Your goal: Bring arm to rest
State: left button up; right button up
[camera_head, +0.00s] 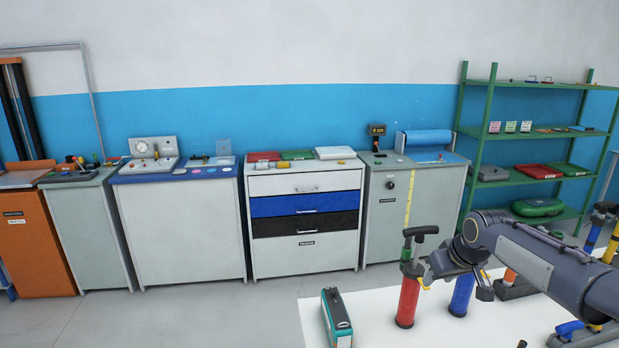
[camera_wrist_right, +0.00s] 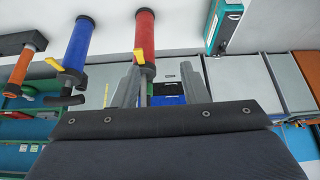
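My right arm comes in from the right in the head view, and its gripper (camera_head: 432,268) is beside the upper part of a red hand pump (camera_head: 408,302) with a black T-handle. The pump stands upright on the white table. In the right wrist view the two grey fingers of the right gripper (camera_wrist_right: 160,82) are spread apart. The red pump (camera_wrist_right: 145,42) and its thin rod show in line with the gap. I cannot tell whether the fingers touch it. My left gripper is not in view.
On the white table (camera_head: 375,338) stand a blue pump (camera_head: 462,293), more pumps at the right partly behind my arm, and a teal box (camera_head: 337,318). Behind are a drawer cabinet (camera_head: 305,185), other cabinets and a green shelf (camera_head: 470,150). Floor at left is clear.

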jog(key=s+a+r, duration=0.3)
jog(key=s, duration=0.7)
jog(key=s+a+f+m+y, duration=0.1)
jog(key=s+a+f, duration=0.3)
jog(key=s, duration=0.8)
jog(key=s+a+f+m+y+b, duration=0.1)
jog(key=s+a+f, duration=0.3)
jog(key=s, duration=0.9)
jog(key=shift+s+m+y, duration=0.2)
jog(key=shift+m+y, duration=0.3)
jog(key=shift+m, duration=0.3)
